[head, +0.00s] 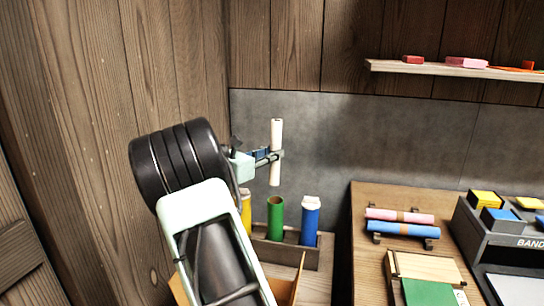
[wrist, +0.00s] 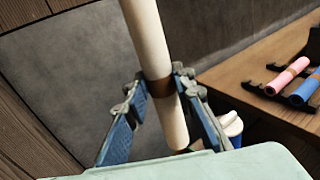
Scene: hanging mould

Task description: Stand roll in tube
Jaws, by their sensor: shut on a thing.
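My gripper (head: 274,156) is shut on a cream-white roll (head: 276,134) and holds it nearly upright in the air. In the wrist view the roll (wrist: 148,38) has a brown band, and the fingers (wrist: 160,86) close on it there. Below the roll in the head view stands a green tube (head: 275,220) with an open, dark top, clear of the roll's lower end. To its right is a blue tube (head: 310,225) with a white end showing at its top. To its left is a yellow tube (head: 246,212), partly hidden by my arm.
The tubes stand in a wooden rack (head: 314,257) beside a cardboard box (head: 285,290), largely behind my arm. A wooden bench (head: 367,200) at right bears a pink roll (head: 399,216) and a blue roll (head: 403,230) on holders. A shelf (head: 420,69) hangs above.

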